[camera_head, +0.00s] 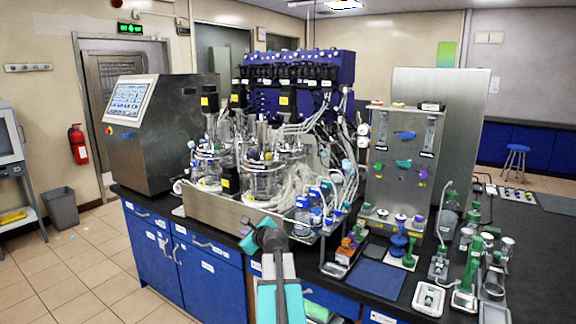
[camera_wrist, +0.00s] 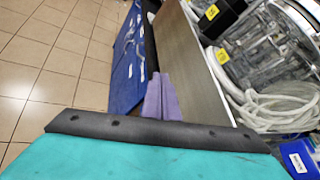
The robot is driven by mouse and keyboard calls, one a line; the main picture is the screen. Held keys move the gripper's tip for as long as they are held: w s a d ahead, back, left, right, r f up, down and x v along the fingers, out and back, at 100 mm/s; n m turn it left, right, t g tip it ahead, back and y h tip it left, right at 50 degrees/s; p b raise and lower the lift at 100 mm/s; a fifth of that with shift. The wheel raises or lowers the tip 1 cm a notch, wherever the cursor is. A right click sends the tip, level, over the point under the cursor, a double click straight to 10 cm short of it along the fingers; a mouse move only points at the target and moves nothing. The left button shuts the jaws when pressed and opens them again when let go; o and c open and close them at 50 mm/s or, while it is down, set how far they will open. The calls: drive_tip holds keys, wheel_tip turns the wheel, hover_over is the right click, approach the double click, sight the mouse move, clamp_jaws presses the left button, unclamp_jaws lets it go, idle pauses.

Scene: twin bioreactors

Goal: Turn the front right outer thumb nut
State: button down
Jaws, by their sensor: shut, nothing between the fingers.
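The twin bioreactors stand side by side on the bench in the head view, a left glass vessel (camera_head: 207,166) and a right glass vessel (camera_head: 268,180), under a tangle of tubes and fittings. Thumb nuts on them are too small to tell apart, so I cannot single out the front right outer one. My gripper (camera_wrist: 160,80) shows in the wrist view as two pale purple fingers, shut and empty, beside the steel tray wall. Clear glassware and white tubing lie right of the fingers.
A steel tray (camera_head: 225,214) walls in the vessels. A control cabinet (camera_head: 150,140) with a screen stands left, and a steel panel (camera_head: 398,165) with knobs right. Small bottles and fittings crowd the bench's right side.

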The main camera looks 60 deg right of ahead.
sight(286, 157)
drive_tip(key=s+d+r+m+h, duration=0.3)
drive_tip(key=s+d+r, duration=0.3)
drive_tip(key=r, duration=0.5)
drive_tip(key=s+d+r+m+h, duration=0.3)
drive_tip(key=s+d+r+m, duration=0.3)
drive_tip(key=r, duration=0.5)
drive_tip(key=s+d, duration=0.1)
drive_tip(key=s, duration=0.1)
drive_tip(key=shift+s+d+t, duration=0.2)
drive_tip(key=shift+s+t, duration=0.2)
drive_tip(key=shift+w+r, duration=0.1)
drive_tip(key=shift+p+x, duration=1.35)
drive_tip(key=shift+x, duration=5.6)
drive_tip(key=shift+d+r, duration=0.1)
drive_tip(key=shift+r, duration=0.05)
drive_tip(key=shift+a, duration=0.35)
drive_tip(key=shift+d, duration=0.3)
